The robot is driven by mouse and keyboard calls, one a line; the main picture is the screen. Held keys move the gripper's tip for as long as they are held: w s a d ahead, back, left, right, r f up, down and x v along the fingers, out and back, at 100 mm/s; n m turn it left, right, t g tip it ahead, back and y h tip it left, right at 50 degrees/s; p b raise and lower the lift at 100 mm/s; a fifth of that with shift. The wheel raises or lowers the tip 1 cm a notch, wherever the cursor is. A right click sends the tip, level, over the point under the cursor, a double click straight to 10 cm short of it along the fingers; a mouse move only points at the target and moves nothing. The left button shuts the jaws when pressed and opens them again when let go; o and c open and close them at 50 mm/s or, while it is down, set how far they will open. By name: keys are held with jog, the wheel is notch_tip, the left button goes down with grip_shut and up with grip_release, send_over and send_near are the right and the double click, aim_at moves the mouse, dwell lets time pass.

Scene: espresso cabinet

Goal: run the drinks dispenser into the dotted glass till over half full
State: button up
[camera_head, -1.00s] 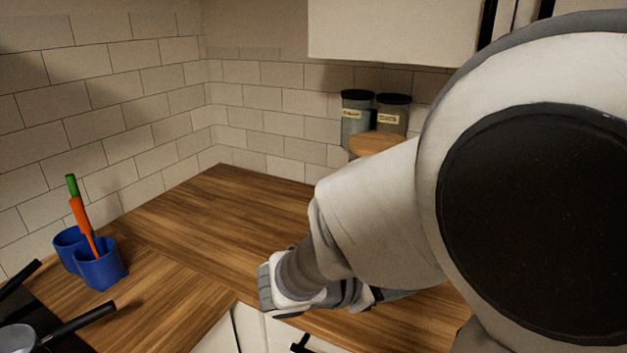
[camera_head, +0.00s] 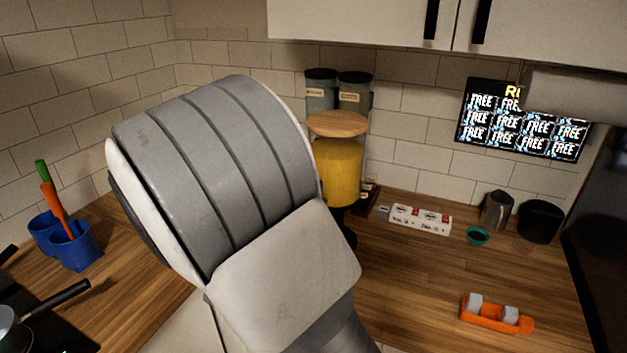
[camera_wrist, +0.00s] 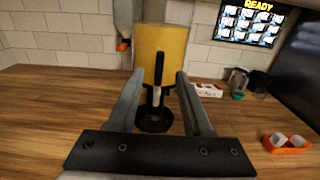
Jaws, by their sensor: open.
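The drinks dispenser (camera_head: 338,168) has a yellow body and a round wooden top, and stands against the back wall, partly behind my arm. In the wrist view the dispenser (camera_wrist: 172,45) is straight ahead, with a black upright part and a round black base (camera_wrist: 153,122). My gripper (camera_wrist: 160,74) is open and empty, its fingers pointing towards the dispenser's front. It is hidden behind my arm in the head view. A small pale shape shows above the base; I cannot tell what it is. I cannot make out the dotted glass in either view.
Two lidded jars (camera_head: 338,90) stand above the dispenser's wooden top. To its right are a white carton (camera_head: 420,220), a teal bowl (camera_head: 477,237), a metal jug (camera_head: 496,210) and an orange holder (camera_head: 495,315). Blue cups (camera_head: 75,245) stand left. A grey orange-tipped object (camera_wrist: 123,25) hangs upper left.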

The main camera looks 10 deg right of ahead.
jog(key=x, duration=1)
jog(key=shift+w+d+p, duration=0.2)
jog(key=shift+w+p, duration=0.05)
jog(key=shift+p, duration=0.15)
grip_shut()
dwell(0.8)
